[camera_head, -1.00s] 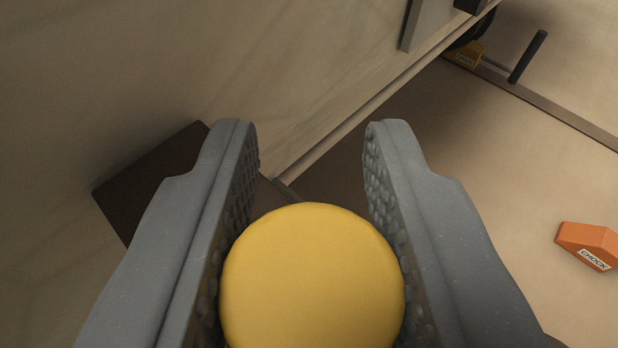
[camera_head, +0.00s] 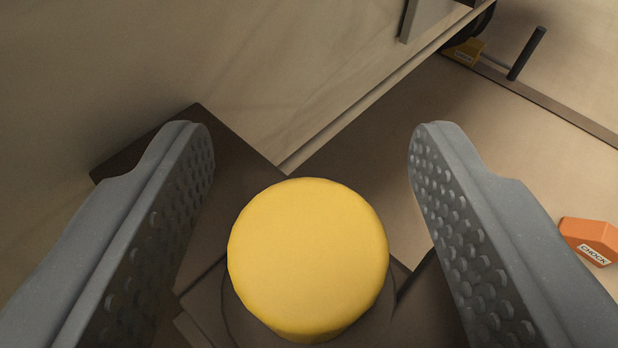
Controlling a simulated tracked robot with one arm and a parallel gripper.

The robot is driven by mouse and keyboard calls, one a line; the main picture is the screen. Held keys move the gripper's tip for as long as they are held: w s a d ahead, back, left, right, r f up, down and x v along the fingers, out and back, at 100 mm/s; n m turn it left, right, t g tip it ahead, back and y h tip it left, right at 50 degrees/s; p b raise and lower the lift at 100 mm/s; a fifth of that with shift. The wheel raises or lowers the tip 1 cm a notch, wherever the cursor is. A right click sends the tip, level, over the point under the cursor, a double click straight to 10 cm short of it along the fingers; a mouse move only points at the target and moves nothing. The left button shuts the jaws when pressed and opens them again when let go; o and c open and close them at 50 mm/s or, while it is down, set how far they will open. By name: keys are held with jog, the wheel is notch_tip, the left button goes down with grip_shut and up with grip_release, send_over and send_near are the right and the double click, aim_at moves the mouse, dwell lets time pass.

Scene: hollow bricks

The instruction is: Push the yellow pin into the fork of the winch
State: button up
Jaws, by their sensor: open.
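The yellow pin (camera_head: 308,255) shows as a round yellow head seen from above, low in the middle of the view. It stands on or in a dark brown part with a round collar (camera_head: 235,312), which looks like the winch's fork. How deep the pin sits is hidden under its head. My gripper (camera_head: 312,150) is open, with one studded grey finger on each side of the pin. There is a clear gap between each finger and the pin.
An orange chock (camera_head: 590,238) lies on the floor at the right. A yellow chock (camera_head: 465,52) sits by a dark wheel at the top right, near a rail with an upright dark post (camera_head: 527,53). A pale panel (camera_head: 280,80) fills the upper left.

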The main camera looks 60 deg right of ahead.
jog(key=p+v, duration=0.2)
jog(key=v, duration=1.1)
